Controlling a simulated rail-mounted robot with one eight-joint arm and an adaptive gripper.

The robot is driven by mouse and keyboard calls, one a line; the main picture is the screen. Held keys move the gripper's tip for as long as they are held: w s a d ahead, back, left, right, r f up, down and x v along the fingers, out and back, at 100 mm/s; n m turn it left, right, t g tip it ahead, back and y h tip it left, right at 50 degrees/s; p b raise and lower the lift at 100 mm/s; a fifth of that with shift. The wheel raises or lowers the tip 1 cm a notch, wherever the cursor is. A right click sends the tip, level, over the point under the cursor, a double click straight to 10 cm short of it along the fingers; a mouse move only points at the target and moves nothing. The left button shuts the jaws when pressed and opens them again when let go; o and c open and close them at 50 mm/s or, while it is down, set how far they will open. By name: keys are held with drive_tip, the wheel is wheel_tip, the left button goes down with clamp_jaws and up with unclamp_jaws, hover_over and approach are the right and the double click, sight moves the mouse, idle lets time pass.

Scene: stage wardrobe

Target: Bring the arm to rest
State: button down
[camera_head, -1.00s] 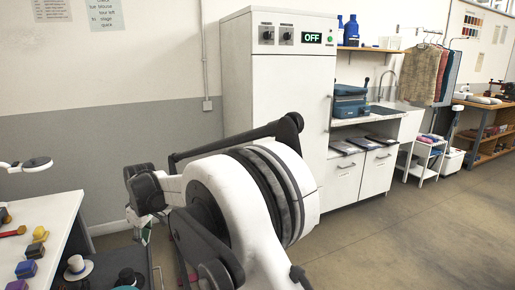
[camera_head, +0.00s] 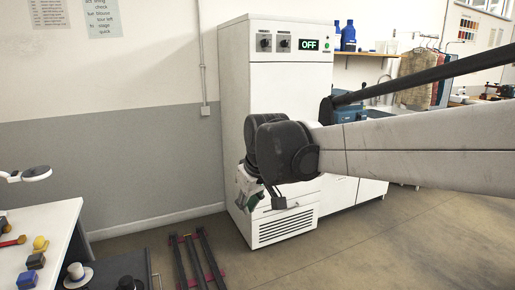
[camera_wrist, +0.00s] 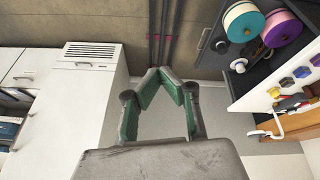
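My arm stretches in from the right edge of the head view, in front of the white cabinet (camera_head: 290,90). My gripper (camera_wrist: 159,76) shows in the wrist view with green pads on both fingers. Whether the tips touch I cannot tell. In the head view the gripper is small and partly hidden by my dark wrist joint, low in front of the cabinet.
A white table (camera_head: 50,225) with several small coloured items stands at lower left. Dark rails with red ends (camera_head: 197,262) lie on the floor between table and cabinet. The right-hand floor is open.

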drive_tip(key=s+d+f+m+t+h+p, duration=0.2)
drive_tip(key=s+d+m, duration=0.5)
drive_tip(key=s+d, duration=1.5)
drive_tip(key=shift+s+d+f+m+t+p, duration=0.15)
drive_tip(key=shift+s+m+t+p, duration=0.3)
drive_tip(key=shift+p, duration=0.25)
